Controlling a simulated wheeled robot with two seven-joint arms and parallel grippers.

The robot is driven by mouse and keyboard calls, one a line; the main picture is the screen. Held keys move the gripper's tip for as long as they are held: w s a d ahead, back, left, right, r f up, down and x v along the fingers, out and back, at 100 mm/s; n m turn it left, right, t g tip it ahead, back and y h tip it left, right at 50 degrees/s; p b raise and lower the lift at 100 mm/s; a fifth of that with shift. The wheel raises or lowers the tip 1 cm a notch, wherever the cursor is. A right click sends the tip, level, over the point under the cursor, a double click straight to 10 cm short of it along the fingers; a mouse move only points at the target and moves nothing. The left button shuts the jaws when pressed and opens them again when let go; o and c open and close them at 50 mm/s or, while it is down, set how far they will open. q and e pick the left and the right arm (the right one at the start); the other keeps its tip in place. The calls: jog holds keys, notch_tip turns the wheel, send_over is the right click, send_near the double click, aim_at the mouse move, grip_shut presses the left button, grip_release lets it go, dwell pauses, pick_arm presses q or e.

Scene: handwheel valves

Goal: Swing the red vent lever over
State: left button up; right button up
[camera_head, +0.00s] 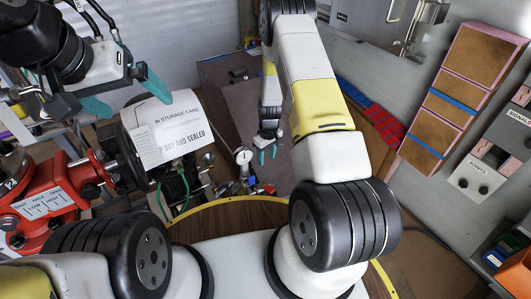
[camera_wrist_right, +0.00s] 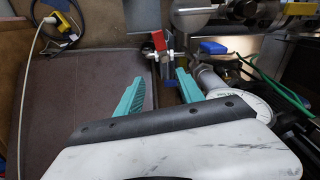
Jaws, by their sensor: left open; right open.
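The red vent lever (camera_wrist_right: 159,41) shows as a small red piece on metal fittings in the right wrist view, ahead of the fingertips and roughly between them. In the head view a small red part (camera_head: 269,190) that seems to be it sits right of the dial gauge, just below my right gripper. My right gripper (camera_head: 267,156) is open with teal fingers and nothing between them; it also shows in the wrist view (camera_wrist_right: 160,76). I cannot tell how far it is from the lever. My left gripper (camera_head: 140,108) is open and empty at upper left, near a paper sign.
The dial gauge (camera_head: 243,156) stands beside the right gripper and also shows in the wrist view (camera_wrist_right: 250,106). A red valve body (camera_head: 45,205) with a black handwheel (camera_head: 125,160) is at left. A blue handle (camera_wrist_right: 212,47) is near the lever.

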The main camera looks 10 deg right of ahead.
send_over(269, 188)
jog(key=shift+n+g, duration=0.3)
jog(key=shift+n, duration=0.1)
notch_tip(269, 188, down, 8)
jog(key=shift+f, duration=4.55)
grip_shut()
